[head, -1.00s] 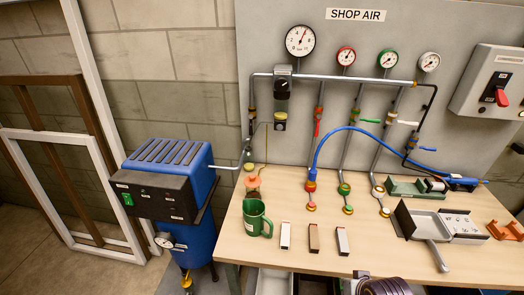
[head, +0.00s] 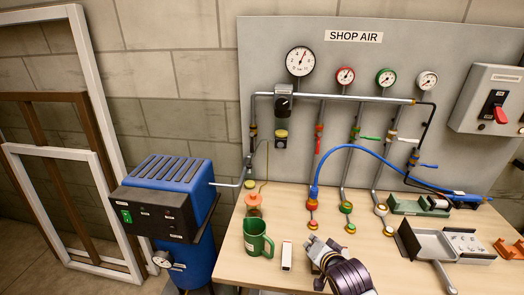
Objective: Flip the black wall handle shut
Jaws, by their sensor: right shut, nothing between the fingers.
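On the grey SHOP AIR panel, a brass valve (head: 252,131) sits on the left vertical pipe. The black handle seems to be the dark part at this valve, but it is too small against the dark pipe to tell its angle. Other valves on the panel have a red handle (head: 319,133), a green handle (head: 370,138), a white handle (head: 408,140) and a blue handle (head: 428,166). My right gripper (head: 314,243) is shut and empty over the front of the bench, below and right of the brass valve. My left gripper is out of view.
A green mug (head: 257,238) and an orange-topped item (head: 254,204) stand at the bench's left. A blue hose (head: 340,150) arches before the panel. A blue compressor (head: 170,195) stands left.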

